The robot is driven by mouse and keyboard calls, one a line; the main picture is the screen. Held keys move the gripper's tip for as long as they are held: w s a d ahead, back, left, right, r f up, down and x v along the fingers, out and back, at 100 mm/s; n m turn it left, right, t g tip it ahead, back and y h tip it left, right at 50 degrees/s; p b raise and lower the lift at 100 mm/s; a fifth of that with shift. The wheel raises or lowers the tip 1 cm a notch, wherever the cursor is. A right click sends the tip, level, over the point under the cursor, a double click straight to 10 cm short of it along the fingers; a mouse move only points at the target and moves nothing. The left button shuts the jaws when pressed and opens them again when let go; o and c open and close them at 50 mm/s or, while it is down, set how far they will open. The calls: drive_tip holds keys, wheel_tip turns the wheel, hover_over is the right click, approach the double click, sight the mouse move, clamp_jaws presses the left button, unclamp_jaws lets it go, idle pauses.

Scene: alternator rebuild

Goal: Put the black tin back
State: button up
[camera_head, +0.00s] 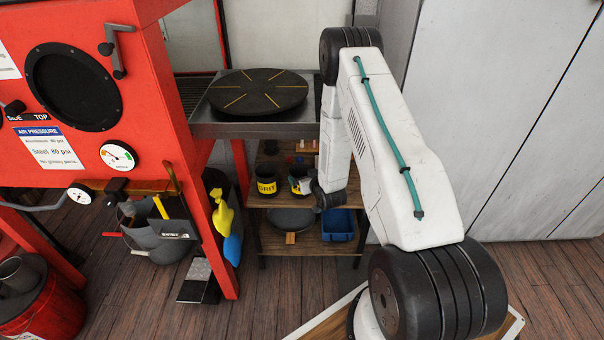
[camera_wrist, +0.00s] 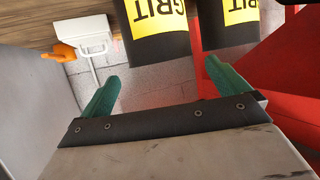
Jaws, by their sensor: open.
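Two black tins with yellow GRIT labels stand side by side on the wooden shelf under the metal bench. In the head view one tin (camera_head: 266,187) is on the left; the other tin (camera_head: 300,180) is on the right, partly hidden by my wrist. The wrist view shows both upside down, one tin (camera_wrist: 155,35) ahead between my fingers and the other tin (camera_wrist: 232,28) beside it, both cut off by the top edge. My gripper (camera_wrist: 164,82) is open and empty, its teal fingers spread short of the tins. I cannot tell which tin the task means.
A black turntable (camera_head: 258,92) sits on the bench above. The lower shelf holds a blue bin (camera_head: 338,225) and a grey bowl (camera_head: 291,220). The red cabinet (camera_head: 85,105) closes off the left, with yellow and blue gloves (camera_head: 226,225) hanging nearby. Floor in front is clear.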

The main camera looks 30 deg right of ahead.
drive_tip(key=v, duration=0.6)
idle(0.4)
drive_tip(key=s+a+f+g+y, duration=0.2)
drive_tip(key=s+f+g, duration=0.2)
drive_tip(key=s+g, duration=0.45)
drive_tip(key=s+a+r+g, duration=0.1)
drive_tip(key=s+a+r, duration=0.5)
drive_tip(key=r, duration=0.9)
drive_tip(key=s+a+r+n+g, duration=0.1)
drive_tip(key=s+a+r, duration=0.4)
drive_tip(key=s+r, duration=0.6)
drive_tip(key=s+a+r+n+g, duration=0.1)
drive_tip(key=s+a+r, duration=0.5)
drive_tip(key=r, duration=1.3)
drive_tip(key=s, duration=0.3)
drive_tip(key=shift+a+r+g+y, duration=0.2)
drive_tip(key=shift+a+g+y, duration=0.15)
drive_tip(key=shift+y, duration=0.05)
